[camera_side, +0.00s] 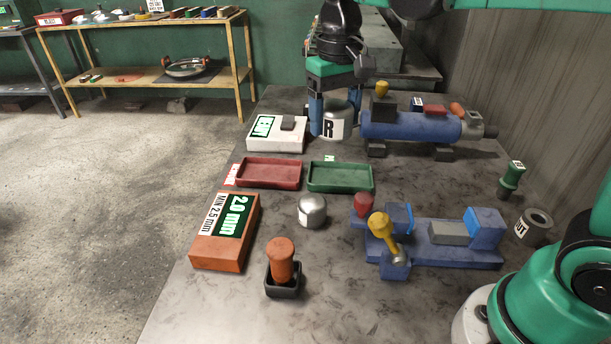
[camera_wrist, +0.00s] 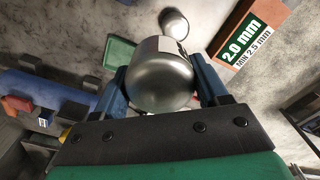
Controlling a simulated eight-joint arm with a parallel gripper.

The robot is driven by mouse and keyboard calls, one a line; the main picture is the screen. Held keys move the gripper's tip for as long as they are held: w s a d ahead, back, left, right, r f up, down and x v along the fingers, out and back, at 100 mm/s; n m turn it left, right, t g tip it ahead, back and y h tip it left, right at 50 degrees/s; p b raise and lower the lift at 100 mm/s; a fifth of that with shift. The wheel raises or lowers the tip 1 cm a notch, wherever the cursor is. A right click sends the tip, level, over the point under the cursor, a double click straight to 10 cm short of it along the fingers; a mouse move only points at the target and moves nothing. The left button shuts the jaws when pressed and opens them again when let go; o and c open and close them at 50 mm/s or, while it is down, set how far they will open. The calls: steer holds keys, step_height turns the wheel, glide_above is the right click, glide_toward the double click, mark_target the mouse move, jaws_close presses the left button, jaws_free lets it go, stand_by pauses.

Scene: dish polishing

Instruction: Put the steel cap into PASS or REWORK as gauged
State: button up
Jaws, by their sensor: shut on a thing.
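My gripper (camera_side: 335,112) has its blue fingers shut on a steel cap marked R (camera_side: 338,127), held near the back of the table beside the white box. In the wrist view the held cap (camera_wrist: 158,82) sits between both fingers; its label is not readable there. The orange gauge box (camera_side: 210,258) reads 2.0 mm, MIN 2.5 mm.
A white box (camera_side: 276,146) with a green display stands left of my gripper. A blue cylinder machine (camera_side: 410,126) is at right. A blue clamp fixture (camera_side: 440,256) with a yellow knob is in front of it. An orange-handled tool (camera_side: 281,262) stands in a black holder.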

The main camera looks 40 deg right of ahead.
mark_target(308, 254)
steer(key=shift+w+d+f+n, duration=0.15)
steer(key=shift+w+d+n, duration=0.05)
steer(key=shift+d+n, duration=0.6)
steer(key=s+a+r+m, duration=0.2)
steer(key=s+a+m, duration=0.2)
steer(key=a+m, duration=0.5)
steer(key=shift+s+a+r+m, duration=0.15)
steer(key=shift+s+a+m, duration=0.2)
steer(key=shift+m, duration=0.35)
steer(key=shift+w, duration=0.15)
step_height(308, 254, down, 20)
steer(key=shift+r, duration=0.2)
steer(key=shift+f, duration=0.15)
steer(key=o, duration=1.5)
steer(key=shift+c, duration=0.2)
